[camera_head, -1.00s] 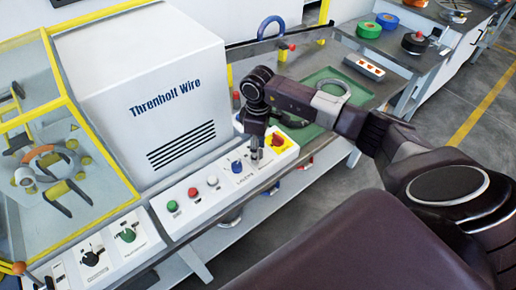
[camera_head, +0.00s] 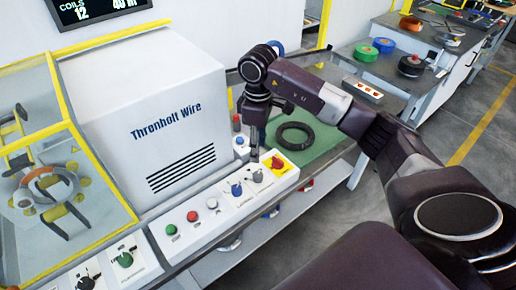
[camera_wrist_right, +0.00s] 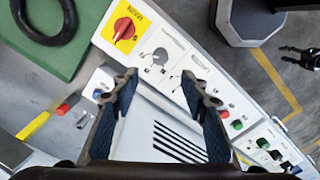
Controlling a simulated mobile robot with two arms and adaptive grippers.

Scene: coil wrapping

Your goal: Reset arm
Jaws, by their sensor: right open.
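My right arm comes in from the right in the head view, its elbow bent and its gripper (camera_head: 257,134) pointing down behind the panel's far end. In the right wrist view the gripper (camera_wrist_right: 160,82) shows two spread fingers with nothing between them, apart from the control panel (camera_wrist_right: 180,65) in the picture. The switch also shows in the right wrist view (camera_wrist_right: 124,28). My left gripper is not in view.
A black coil (camera_head: 295,136) lies on a green mat (camera_head: 325,140) just right of the gripper. A yellow-framed enclosure (camera_head: 50,130) is at far left. Coloured spools (camera_head: 382,46) sit on the back table.

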